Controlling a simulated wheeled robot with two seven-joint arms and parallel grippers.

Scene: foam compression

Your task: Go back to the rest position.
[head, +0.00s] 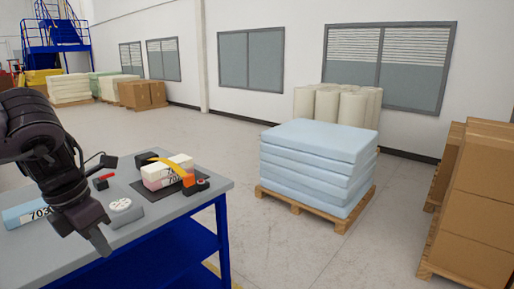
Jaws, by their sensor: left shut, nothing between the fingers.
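My left gripper (101,243) hangs over the front of the grey table (188,209) on the left, pointing down. Its fingers are shut with nothing between them. My left arm comes in from the left edge and hides part of the table. A light blue foam block (20,214) with printed digits lies at the left, partly behind my arm. My right gripper is not in view.
A round white dial gauge (121,206) on a grey base and a red-and-black item (103,181) are on the table near my gripper. Blue foam sheets (318,163) on a pallet stand beyond. Cardboard boxes (477,205) stand at right. The floor between is clear.

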